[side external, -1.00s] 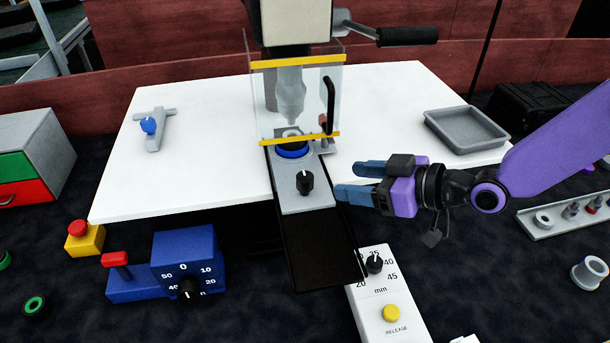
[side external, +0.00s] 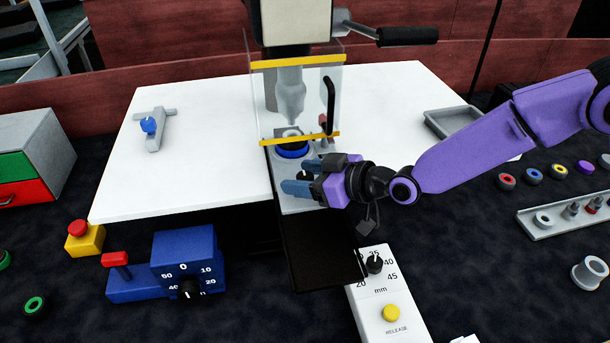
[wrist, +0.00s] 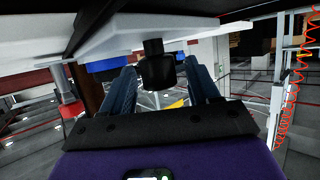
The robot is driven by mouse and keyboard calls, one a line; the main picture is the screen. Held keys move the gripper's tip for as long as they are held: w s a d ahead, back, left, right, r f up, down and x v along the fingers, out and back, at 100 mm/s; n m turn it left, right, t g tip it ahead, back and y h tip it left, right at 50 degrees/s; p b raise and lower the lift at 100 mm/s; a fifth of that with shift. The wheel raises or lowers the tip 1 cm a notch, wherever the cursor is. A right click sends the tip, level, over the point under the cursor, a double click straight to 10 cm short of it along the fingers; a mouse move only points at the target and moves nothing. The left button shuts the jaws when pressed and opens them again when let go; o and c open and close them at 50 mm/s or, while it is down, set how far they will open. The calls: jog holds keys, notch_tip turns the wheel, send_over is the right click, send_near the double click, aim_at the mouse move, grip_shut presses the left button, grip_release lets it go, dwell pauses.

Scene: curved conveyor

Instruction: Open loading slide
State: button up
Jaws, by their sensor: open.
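The loading slide is a grey plate (side external: 282,172) at the rear end of a dark rail (side external: 318,252), with its back part under the machine's clear guard. A blue ring (side external: 292,152) sits on the plate at the guard's lower edge. In the side view my gripper (side external: 297,178) is over the front of the plate and hides its knob. In the wrist view the black knob (wrist: 158,68) stands between my two blue fingers. The fingers are open with gaps beside the knob; I cannot tell whether either touches it.
The clear guard (side external: 265,95) with yellow strips stands just behind my gripper. The dark rail in front of the plate is clear. A white control box (side external: 385,290) lies beside the rail's front right, and a blue dial box (side external: 185,262) stands to the left.

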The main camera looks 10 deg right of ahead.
grip_shut()
jog(key=s, duration=2.1)
jog(key=shift+s, duration=0.3)
grip_release()
jog(key=shift+s, duration=0.1)
jog(key=v, duration=1.7)
jog(key=shift+d+r, duration=0.1)
jog(key=shift+d, duration=0.05)
